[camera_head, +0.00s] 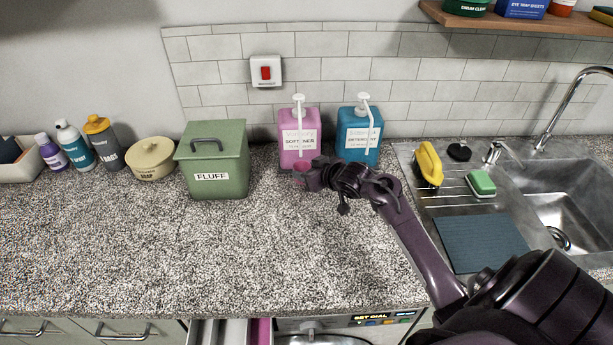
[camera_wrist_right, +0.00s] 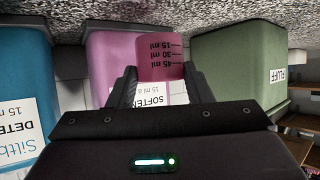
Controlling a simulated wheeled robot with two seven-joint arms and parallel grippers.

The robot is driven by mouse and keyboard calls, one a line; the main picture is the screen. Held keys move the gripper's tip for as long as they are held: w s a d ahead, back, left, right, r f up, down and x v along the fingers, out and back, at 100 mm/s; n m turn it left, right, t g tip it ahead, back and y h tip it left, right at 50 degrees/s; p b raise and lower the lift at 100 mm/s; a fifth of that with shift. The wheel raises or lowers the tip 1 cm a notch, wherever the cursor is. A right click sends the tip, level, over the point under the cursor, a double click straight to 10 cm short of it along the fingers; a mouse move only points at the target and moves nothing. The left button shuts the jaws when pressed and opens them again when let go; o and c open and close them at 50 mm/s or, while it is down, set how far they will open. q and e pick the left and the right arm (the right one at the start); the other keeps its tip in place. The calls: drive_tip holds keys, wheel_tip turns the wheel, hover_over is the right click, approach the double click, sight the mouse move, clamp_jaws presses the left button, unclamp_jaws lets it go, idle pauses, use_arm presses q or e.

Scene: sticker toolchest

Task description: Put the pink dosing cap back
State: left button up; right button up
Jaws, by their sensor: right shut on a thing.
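My right gripper (camera_head: 310,178) is shut on the pink dosing cap (camera_wrist_right: 160,62), which has 15, 30 and 45 ml marks. In the right wrist view the cap sits between the two fingers (camera_wrist_right: 160,88). In the head view a small part of the cap (camera_head: 301,167) shows past the gripper, just in front of the pink softener bottle (camera_head: 298,125). That bottle stands upright on the counter with a white pump on top; it also shows behind the cap in the right wrist view (camera_wrist_right: 108,55). I cannot tell whether cap and bottle touch. My left gripper is out of view.
A blue detergent bottle (camera_head: 358,136) stands right of the softener, and a green FLUFF bin (camera_head: 210,165) left of it. A sink (camera_head: 575,190) with sponges is at right. An open drawer (camera_head: 225,332) is below the counter (camera_head: 180,245), whose front left is clear.

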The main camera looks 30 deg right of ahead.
drive_tip(key=shift+w, duration=0.35)
wheel_tip(320, 180, down, 3)
drive_tip(key=shift+s+r+p, duration=0.1)
drive_tip(key=shift+p, duration=0.45)
drive_tip(key=shift+f, duration=0.4)
drive_tip(key=shift+f, duration=0.15)
drive_tip(key=o, duration=1)
drive_tip(key=shift+c, duration=0.2)
drive_tip(key=shift+r, duration=0.2)
drive_tip(key=b+v, duration=0.1)
drive_tip(key=v, duration=1.1)
